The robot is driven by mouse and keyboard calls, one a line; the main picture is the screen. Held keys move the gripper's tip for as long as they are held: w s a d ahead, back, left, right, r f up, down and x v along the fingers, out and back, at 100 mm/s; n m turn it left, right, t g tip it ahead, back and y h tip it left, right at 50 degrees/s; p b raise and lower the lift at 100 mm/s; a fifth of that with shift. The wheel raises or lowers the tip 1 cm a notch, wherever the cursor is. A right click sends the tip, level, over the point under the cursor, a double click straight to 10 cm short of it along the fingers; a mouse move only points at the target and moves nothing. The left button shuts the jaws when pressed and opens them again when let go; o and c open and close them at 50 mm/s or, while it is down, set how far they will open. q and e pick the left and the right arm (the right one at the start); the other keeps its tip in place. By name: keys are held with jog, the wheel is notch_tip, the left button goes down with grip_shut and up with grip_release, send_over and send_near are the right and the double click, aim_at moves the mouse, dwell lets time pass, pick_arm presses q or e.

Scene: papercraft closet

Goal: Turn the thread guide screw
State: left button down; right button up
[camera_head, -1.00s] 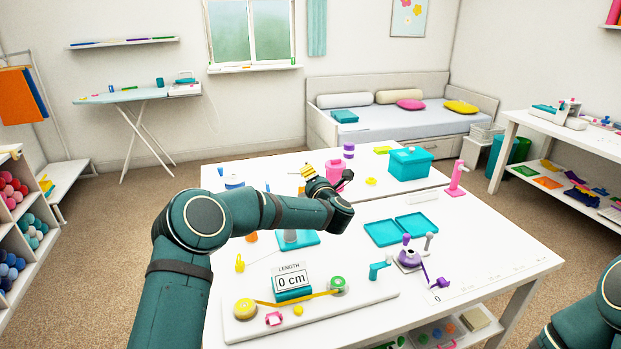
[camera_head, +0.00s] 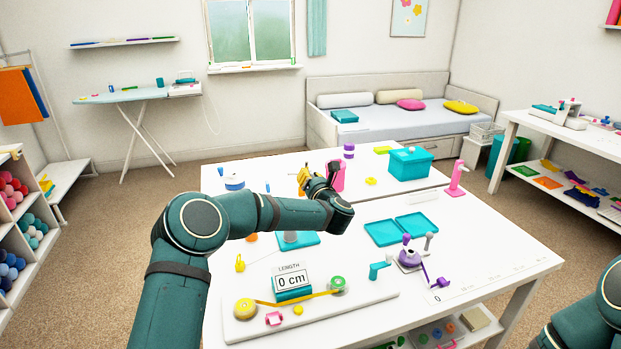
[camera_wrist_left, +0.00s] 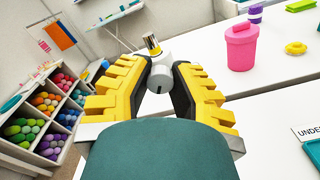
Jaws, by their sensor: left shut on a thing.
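My left gripper (camera_head: 308,178) is over the back table, its yellow fingers beside the pink lidded jar. In the left wrist view its fingertips (camera_wrist_left: 162,70) are closed around a white round piece with a dark slot (camera_wrist_left: 157,78), which looks like the thread guide screw. A gold-and-black banded cylinder (camera_wrist_left: 151,44) stands up just beyond this piece; I cannot tell whether they are joined. The fingers hide the sides of the white piece, and in the head view the gripper hides it. My right gripper is out of view; only part of that arm shows at the lower right.
The pink jar (camera_wrist_left: 241,47) stands just right of the gripper, with a yellow ring (camera_wrist_left: 296,48) and a purple spool (camera_wrist_left: 255,14) nearby. A teal box (camera_head: 410,163) is farther right. The front table holds a length display (camera_head: 291,282), teal trays (camera_head: 383,232) and a purple winder (camera_head: 409,258).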

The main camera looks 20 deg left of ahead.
pick_arm(q)
jog(key=shift+a, duration=0.2)
jog(key=c, duration=0.8)
grip_release()
jog(key=shift+a, duration=0.1)
jog(key=shift+d, duration=0.2)
jog(key=shift+s, duration=0.1)
jog(key=v, duration=1.1)
jog(key=shift+s+d, duration=0.25)
jog(key=shift+s, duration=0.05)
